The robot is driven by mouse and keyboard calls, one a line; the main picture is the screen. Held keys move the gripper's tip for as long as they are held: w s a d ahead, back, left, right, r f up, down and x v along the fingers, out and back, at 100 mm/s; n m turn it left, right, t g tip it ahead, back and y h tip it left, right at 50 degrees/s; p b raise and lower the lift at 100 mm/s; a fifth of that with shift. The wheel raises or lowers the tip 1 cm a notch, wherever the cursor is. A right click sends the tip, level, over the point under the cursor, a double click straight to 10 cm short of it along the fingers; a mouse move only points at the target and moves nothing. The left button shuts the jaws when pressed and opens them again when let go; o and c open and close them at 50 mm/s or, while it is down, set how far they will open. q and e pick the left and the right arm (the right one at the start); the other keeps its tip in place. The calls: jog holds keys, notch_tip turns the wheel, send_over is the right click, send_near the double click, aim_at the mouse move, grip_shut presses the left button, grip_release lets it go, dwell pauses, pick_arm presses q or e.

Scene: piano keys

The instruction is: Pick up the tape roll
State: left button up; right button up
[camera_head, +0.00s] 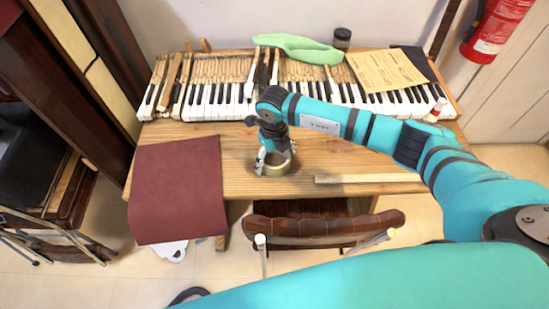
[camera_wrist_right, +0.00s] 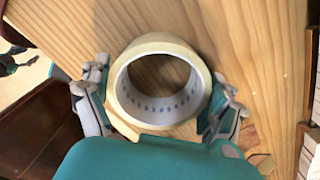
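The tape roll (camera_head: 277,169) is a pale yellow-tan ring on the wooden table, near its front edge. In the right wrist view the tape roll (camera_wrist_right: 163,115) is seen from above, with table wood showing through its hole and small marks on its inner wall. My right gripper (camera_head: 274,158) is down at the roll. In the wrist view the right gripper (camera_wrist_right: 160,98) has its fingers spread wide, one on each side of the roll's outer wall. They are very close to it; firm contact is not clear. My left gripper is not in view.
Piano keys (camera_head: 221,101) line the back of the table, with a green cloth (camera_head: 300,47), a dark jar (camera_head: 342,38) and a paper sheet (camera_head: 386,70). A dark red cover (camera_head: 178,190) lies left. A wooden strip (camera_head: 368,178) lies right of the roll. A chair (camera_head: 325,222) stands in front.

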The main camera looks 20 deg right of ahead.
jog(key=c, duration=0.6)
